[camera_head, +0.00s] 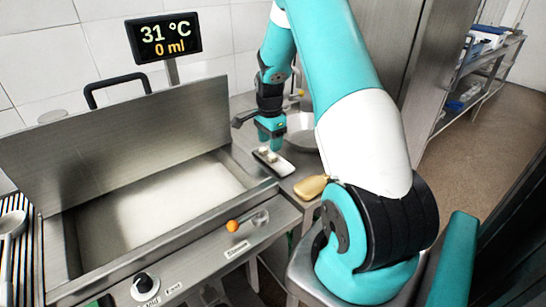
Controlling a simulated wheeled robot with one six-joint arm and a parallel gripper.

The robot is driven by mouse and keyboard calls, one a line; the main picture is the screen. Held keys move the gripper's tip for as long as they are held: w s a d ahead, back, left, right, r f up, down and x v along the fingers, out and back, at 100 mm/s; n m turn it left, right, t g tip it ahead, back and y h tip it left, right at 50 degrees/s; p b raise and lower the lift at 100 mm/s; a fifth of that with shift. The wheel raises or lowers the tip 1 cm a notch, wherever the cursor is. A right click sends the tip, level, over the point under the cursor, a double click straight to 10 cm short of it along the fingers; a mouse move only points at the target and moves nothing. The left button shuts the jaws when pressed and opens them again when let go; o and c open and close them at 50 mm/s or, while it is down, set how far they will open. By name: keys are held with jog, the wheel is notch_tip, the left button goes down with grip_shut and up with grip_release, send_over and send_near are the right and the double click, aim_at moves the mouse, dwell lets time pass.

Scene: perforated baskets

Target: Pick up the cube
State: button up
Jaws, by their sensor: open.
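My teal gripper (271,144) points down close above the tray, at the pieces. It is open, and nothing shows held in it. Its fingertips are small here, and I cannot tell whether they touch a piece.
A wide steel basin (90,223) with a raised lid (120,135) fills the left. A round metal pan (303,132) stands behind the tray. A tan object (311,187) lies at the counter's front edge. A display (164,37) reads 31 °C and 0 ml.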

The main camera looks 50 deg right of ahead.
aim_at(271, 157)
jog(key=shift+s+d+f+p, duration=0.1)
jog(key=shift+f+p, duration=0.75)
jog(key=shift+f, duration=2.05)
jog(key=shift+c, duration=0.2)
grip_shut()
